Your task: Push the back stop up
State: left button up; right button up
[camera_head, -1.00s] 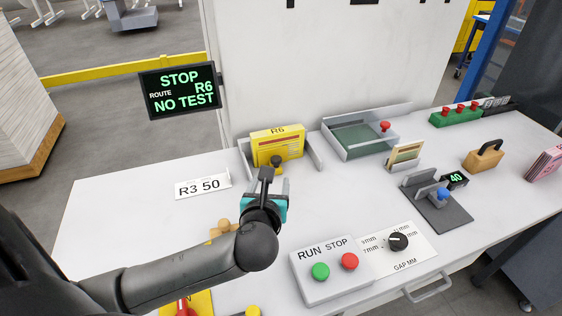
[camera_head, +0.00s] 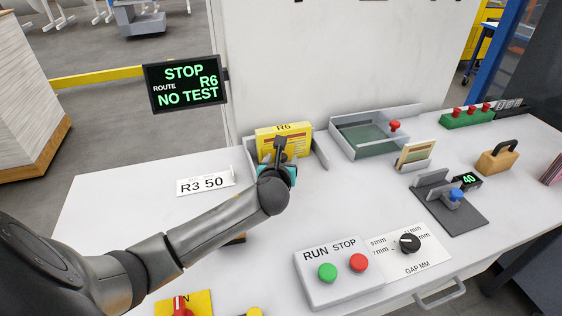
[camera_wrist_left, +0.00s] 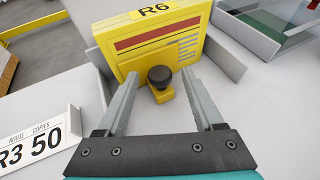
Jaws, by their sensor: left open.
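A yellow stack labelled R6 (camera_head: 284,142) stands upright between low grey side walls on the table; it also shows in the left wrist view (camera_wrist_left: 150,35). In the left wrist view a dark round knob (camera_wrist_left: 160,77) on a small yellow base (camera_wrist_left: 163,94) stands at the front of the stack. I cannot tell for sure which part is the back stop. My left gripper (camera_wrist_left: 163,102) is open, its grey fingers on either side of the knob and base. In the head view the left gripper (camera_head: 280,158) largely hides the knob. My right gripper is not in view.
A R3 50 card (camera_head: 206,183) stands to the left. A grey tray with a red knob (camera_head: 394,125) is to the right. The RUN/STOP box (camera_head: 340,270) and gap dial (camera_head: 410,243) are near the front. A STOP screen (camera_head: 186,84) is at back left.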

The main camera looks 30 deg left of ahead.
pick_arm(q)
jog(key=shift+c, duration=0.4)
grip_shut()
dwell(1.0)
